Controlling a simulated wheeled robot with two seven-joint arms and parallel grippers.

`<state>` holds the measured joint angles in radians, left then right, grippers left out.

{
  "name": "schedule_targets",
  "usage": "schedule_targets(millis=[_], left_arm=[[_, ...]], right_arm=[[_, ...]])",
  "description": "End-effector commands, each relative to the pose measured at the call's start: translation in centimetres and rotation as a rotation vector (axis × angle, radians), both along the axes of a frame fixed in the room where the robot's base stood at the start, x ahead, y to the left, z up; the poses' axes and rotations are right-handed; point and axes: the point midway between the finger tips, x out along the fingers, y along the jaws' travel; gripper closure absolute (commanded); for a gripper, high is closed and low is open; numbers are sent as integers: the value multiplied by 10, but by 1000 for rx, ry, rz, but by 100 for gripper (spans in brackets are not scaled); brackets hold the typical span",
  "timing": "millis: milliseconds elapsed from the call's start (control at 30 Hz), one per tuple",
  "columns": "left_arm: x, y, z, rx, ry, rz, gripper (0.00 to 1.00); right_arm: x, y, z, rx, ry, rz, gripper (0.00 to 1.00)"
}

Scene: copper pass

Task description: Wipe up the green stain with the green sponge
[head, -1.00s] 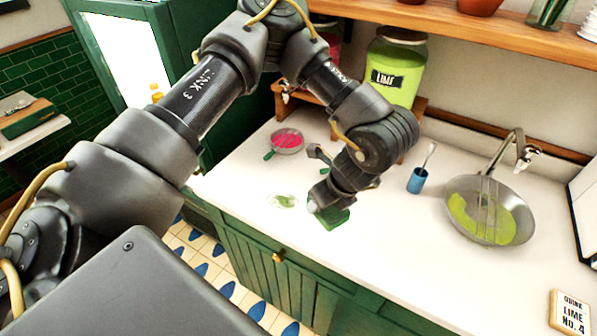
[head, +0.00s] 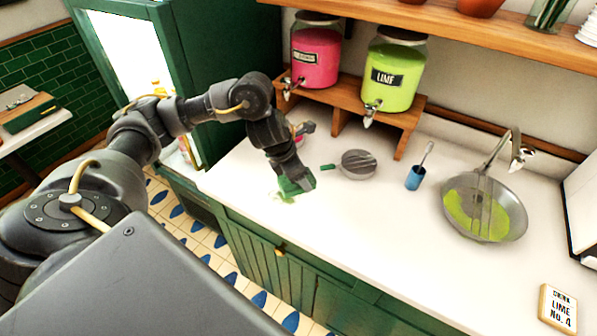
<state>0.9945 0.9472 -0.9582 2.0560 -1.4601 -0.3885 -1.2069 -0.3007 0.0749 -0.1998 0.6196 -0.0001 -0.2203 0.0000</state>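My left gripper (head: 291,174) reaches down to the white counter and is shut on the green sponge (head: 296,187). The sponge is low at the counter, over or right beside the green stain. A pale green-white bit of the stain (head: 282,197) shows at the sponge's lower left edge; the rest is hidden by the sponge and gripper. I cannot tell whether the sponge presses on the surface. My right gripper is not in view.
A grey strainer (head: 358,164) with a green handle lies right of the gripper, and a blue cup (head: 415,178) stands beyond it. A pink dish (head: 299,139) is partly behind my arm.

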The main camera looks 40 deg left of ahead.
Motion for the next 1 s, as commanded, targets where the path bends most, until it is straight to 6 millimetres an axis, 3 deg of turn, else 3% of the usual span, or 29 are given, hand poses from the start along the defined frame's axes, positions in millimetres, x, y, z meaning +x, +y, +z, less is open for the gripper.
schedule_targets(millis=[467, 1000], left_arm=[[1, 5, -7, 0, 0, -69, 60], [3, 1, -55, 0, 0, -74, 60]], right_arm=[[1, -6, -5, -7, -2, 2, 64], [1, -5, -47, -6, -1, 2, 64]])
